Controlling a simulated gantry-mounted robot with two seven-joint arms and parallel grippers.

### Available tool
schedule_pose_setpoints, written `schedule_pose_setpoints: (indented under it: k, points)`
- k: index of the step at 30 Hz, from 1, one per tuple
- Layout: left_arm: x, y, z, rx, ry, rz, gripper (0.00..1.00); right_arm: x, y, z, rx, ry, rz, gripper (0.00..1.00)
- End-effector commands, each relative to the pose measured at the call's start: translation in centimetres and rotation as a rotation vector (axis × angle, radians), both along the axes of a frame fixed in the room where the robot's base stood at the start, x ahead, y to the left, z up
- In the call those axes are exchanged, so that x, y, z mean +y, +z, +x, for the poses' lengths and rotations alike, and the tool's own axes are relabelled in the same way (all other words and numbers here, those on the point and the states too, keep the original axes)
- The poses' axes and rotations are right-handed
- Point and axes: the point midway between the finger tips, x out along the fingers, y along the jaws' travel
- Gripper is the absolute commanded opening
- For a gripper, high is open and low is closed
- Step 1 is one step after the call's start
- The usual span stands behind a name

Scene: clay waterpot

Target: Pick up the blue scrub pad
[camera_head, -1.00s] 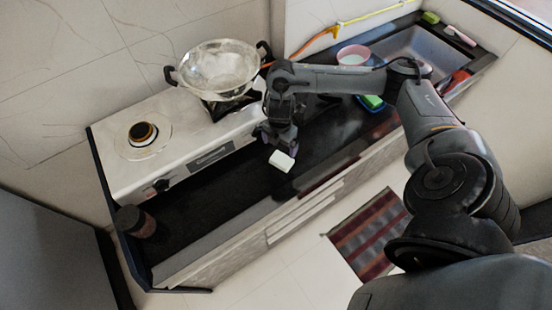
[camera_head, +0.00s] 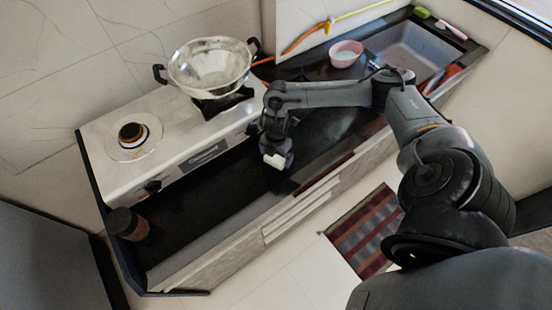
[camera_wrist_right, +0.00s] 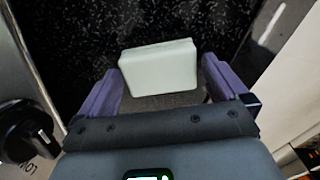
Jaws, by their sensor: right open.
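My right gripper (camera_head: 277,157) is low over the dark counter in front of the stove. It is open. A pale, whitish block (camera_head: 274,161) is at its fingertips. In the right wrist view the block (camera_wrist_right: 159,67) lies in front of the right gripper (camera_wrist_right: 161,92), between its two purple fingers. The left finger is close to the block, and a gap shows at the right finger. I see no pad that is clearly blue now. My left gripper is not in view.
A stove (camera_head: 175,135) with a metal wok (camera_head: 210,68) stands behind the gripper. A dark jar (camera_head: 127,224) is at the left counter end. A pink bowl (camera_head: 346,53), a sink (camera_head: 410,52) and a green sponge (camera_head: 422,13) are farther right. The front counter is mostly clear.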

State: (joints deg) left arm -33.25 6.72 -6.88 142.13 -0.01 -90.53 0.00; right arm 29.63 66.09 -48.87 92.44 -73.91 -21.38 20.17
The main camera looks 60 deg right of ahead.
Motion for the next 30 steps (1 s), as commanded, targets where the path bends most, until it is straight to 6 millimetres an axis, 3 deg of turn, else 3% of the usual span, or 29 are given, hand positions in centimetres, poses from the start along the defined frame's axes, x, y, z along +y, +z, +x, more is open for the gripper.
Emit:
schedule_pose_setpoints:
  k: [4,14,23,30]
  points:
    - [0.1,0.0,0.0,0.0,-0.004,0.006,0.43,0.0,0.0,0.0,0.0,0.0,0.0,1.0]
    - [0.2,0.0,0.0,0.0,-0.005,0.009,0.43,0.0,0.0,0.0,0.0,0.0,0.0,0.51]
    - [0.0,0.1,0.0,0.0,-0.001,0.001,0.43,0.0,0.3,0.0,-0.001,0.001,0.0,0.51]
    - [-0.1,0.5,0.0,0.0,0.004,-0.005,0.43,0.0,2.1,0.0,-0.001,0.001,0.0,0.51]
